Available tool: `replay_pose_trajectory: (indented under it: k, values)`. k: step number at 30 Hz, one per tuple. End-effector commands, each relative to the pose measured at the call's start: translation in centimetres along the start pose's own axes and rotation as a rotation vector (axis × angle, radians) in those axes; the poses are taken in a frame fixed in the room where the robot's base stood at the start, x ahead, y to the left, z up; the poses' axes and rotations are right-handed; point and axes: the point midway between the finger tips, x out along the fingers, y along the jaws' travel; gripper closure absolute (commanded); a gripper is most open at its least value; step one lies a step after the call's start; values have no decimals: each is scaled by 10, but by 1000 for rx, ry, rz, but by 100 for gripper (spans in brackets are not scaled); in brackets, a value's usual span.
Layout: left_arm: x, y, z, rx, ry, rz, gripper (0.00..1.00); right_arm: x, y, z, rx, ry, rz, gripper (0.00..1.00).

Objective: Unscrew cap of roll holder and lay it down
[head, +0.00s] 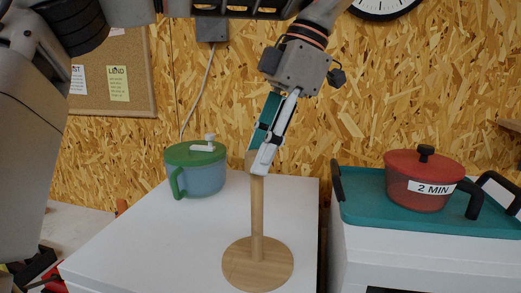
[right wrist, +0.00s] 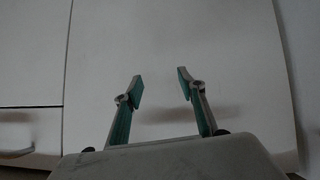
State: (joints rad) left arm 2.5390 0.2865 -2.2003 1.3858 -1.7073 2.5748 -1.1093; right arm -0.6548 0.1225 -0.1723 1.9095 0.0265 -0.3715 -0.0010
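The wooden roll holder stands upright on the white bench top, with a round base (head: 258,265) and a thin post (head: 257,215). Its cap (head: 250,160) is at the top of the post, mostly hidden by a finger. My left gripper (head: 260,158) comes down from above, tilted, with its fingertips at the cap. One finger is in front of the cap, and I cannot tell if they press on it. My right gripper (right wrist: 159,88) shows in the right wrist view, open and empty above a plain pale surface. It is not made out in the head view.
A blue pot with a green lid (head: 195,168) stands behind left of the holder on the white bench top (head: 130,240). A red pot labelled "2 MIN" (head: 420,185) sits on a teal tray (head: 365,205) at the right. The bench top left and front of the holder is clear.

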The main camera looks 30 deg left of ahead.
Motion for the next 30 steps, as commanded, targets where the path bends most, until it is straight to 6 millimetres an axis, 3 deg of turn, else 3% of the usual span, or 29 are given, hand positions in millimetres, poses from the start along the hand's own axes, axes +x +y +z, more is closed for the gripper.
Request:
replay_pose_trajectory:
  k: [14, 24, 30]
  values:
    - [-5, 0, 0, -1, 1, 3, 54, 0, -1, 1, 4, -3, 1, 60]
    - [-51, 0, 0, -5, -1, 7, 54, 0, 0, 0, 3, 0, 1, 60]
    - [-67, 0, 0, -4, 4, 2, 54, 0, 0, 0, 3, 0, 1, 60]
